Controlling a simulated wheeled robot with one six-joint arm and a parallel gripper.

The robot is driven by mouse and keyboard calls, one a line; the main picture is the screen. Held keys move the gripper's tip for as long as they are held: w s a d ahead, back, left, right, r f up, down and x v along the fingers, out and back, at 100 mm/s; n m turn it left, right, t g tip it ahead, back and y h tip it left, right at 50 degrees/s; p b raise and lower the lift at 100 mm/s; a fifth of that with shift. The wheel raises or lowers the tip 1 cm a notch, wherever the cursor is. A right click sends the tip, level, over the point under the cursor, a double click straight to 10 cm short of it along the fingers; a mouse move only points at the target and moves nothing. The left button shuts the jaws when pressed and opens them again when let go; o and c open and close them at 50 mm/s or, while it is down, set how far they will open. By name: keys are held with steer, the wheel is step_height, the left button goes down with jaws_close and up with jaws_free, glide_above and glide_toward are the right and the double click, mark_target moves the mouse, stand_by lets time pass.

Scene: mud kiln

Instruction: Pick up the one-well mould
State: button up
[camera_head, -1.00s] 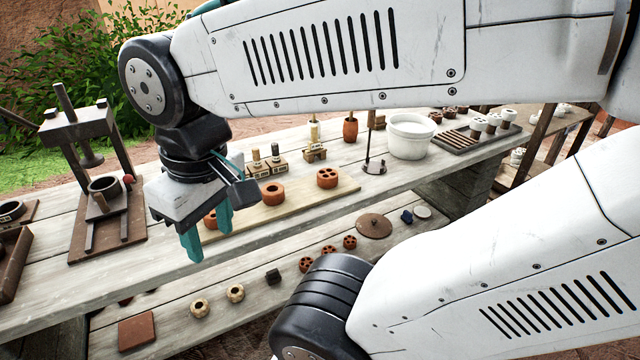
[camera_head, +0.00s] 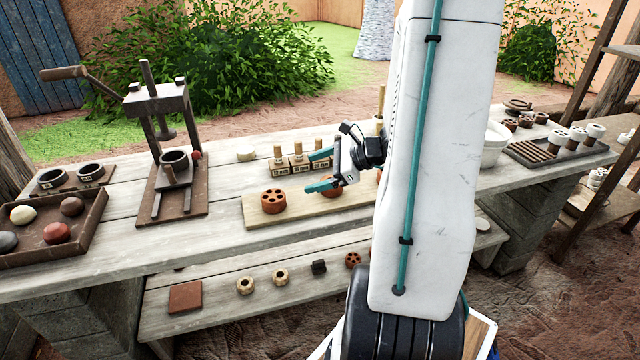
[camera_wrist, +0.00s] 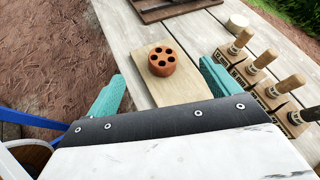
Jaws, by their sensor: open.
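The one-well mould (camera_head: 331,190) is a terracotta piece on the pale board (camera_head: 290,210), mostly hidden behind my gripper in the head view. It cannot be made out in the wrist view. A terracotta mould with several wells (camera_head: 273,201) sits to its left on the board, and also shows in the wrist view (camera_wrist: 162,62). My gripper (camera_head: 321,170) is open, its teal fingers apart and pointing left, with nothing seen between them. It is close to the one-well mould; contact cannot be told. In the wrist view the fingers (camera_wrist: 160,90) frame the board.
Wooden-handled stamps (camera_head: 297,160) stand just behind the board. A press (camera_head: 165,135) and a tray of balls (camera_head: 50,232) are to the left. A white bucket (camera_head: 495,143) and a rack (camera_head: 560,148) stand right. The lower shelf (camera_head: 215,300) holds small parts.

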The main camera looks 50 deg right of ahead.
mark_target(333, 193)
steer(key=s+d+f+m+h, duration=0.1)
steer(key=d+f+m, duration=0.1)
steer(key=d, duration=0.1)
steer(key=s+d+f+m+t+h, duration=0.1)
steer(key=d+f+m+h, duration=0.1)
steer(key=d+m, duration=0.1)
steer(key=s+d+f+m+t+h, duration=0.1)
steer(key=s+d+f+m, duration=0.1)
steer(key=d, duration=0.3)
steer(key=shift+s+f+h, duration=0.1)
steer(key=shift+f+h, duration=0.2)
steer(key=shift+f, duration=0.05)
steer(key=shift+w+d+f+m+t, duration=0.15)
steer(key=shift+w+f+m+t, duration=0.05)
steer(key=shift+f+m+t, duration=0.1)
steer(key=x, duration=0.3)
steer(key=f+x, duration=0.1)
steer(key=x, duration=0.3)
steer(key=shift+s, duration=0.2)
steer(key=shift+c, duration=0.3)
steer(key=c, duration=1.2)
steer(key=shift+o, duration=0.2)
